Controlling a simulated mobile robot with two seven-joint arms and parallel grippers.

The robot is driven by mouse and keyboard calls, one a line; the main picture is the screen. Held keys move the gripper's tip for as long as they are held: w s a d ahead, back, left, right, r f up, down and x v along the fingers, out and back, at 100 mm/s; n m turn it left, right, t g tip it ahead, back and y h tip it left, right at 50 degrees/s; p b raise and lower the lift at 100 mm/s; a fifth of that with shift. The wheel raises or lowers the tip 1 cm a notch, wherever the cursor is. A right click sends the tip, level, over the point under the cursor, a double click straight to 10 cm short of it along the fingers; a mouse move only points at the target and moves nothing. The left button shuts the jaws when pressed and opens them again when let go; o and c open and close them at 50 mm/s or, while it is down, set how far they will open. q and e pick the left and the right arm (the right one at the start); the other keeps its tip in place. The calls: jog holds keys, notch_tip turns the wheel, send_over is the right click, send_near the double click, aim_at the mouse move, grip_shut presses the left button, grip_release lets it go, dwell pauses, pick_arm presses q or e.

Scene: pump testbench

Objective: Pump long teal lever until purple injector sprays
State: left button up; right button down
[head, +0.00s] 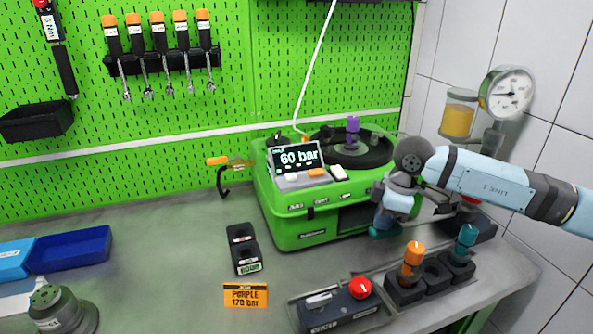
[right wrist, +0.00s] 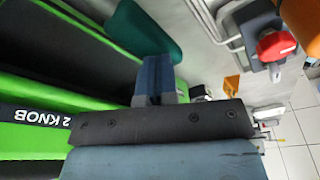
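The purple injector (head: 352,124) stands upright on top of the green pump tester (head: 318,238). No spray shows at it. The tester's display (head: 297,158) reads 60 bar. The teal lever grip (head: 384,233) is low at the tester's front right, largely hidden by my right gripper (head: 392,214). In the right wrist view the teal grip (right wrist: 150,30) lies just past the fingertips of my right gripper (right wrist: 158,58). The blue fingers look together, with nothing visible between them. Whether they touch the grip is unclear. My left gripper is out of view.
An orange card (head: 246,296) reads PURPLE 170 bar. A box with a red knob (head: 360,287) and a rack with an orange injector (head: 412,255) and a teal injector (head: 466,236) stand at front right. A gauge (head: 507,92) is behind.

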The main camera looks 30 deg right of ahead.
jog(key=shift+f, duration=0.45)
jog(key=shift+r, duration=0.15)
jog(key=r, duration=0.1)
jog(key=r+p, duration=0.2)
jog(key=shift+d+r, duration=0.3)
jog(key=shift+r, duration=0.1)
jog(key=shift+d+r+p, duration=0.15)
jog(key=shift+r+p, duration=1)
jog(key=shift+r, duration=0.3)
